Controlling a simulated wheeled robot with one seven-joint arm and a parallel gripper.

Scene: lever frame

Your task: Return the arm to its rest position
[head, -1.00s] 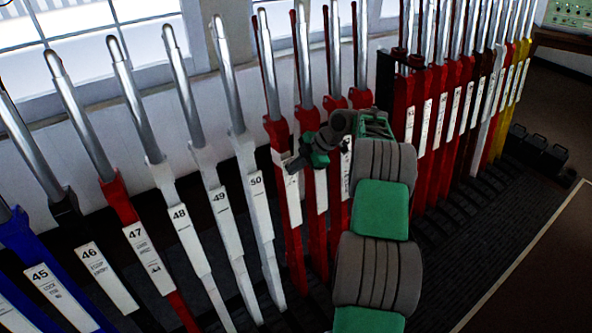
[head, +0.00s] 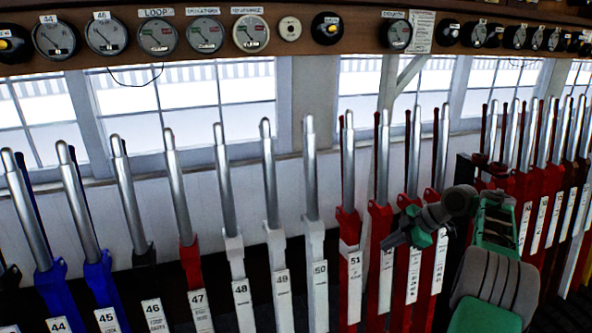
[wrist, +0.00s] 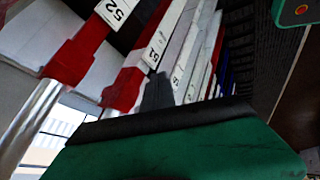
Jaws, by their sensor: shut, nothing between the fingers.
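My arm stands at the right in the head view, with its grey and green links (head: 497,285) in front of the red levers. It is bent at the top, and the hand reaches left and down. My gripper (head: 392,239) is shut and empty, in front of the red levers just right of lever 51 (head: 355,270). I cannot tell whether it touches a lever.
A long row of upright levers spans the head view: blue lever 45 (head: 105,290), red lever 47 (head: 191,262), white lever 50 (head: 315,265), then several red ones. A shelf (head: 300,58) of round gauges runs above the windows. Lever plates also show in the wrist view (wrist: 160,42).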

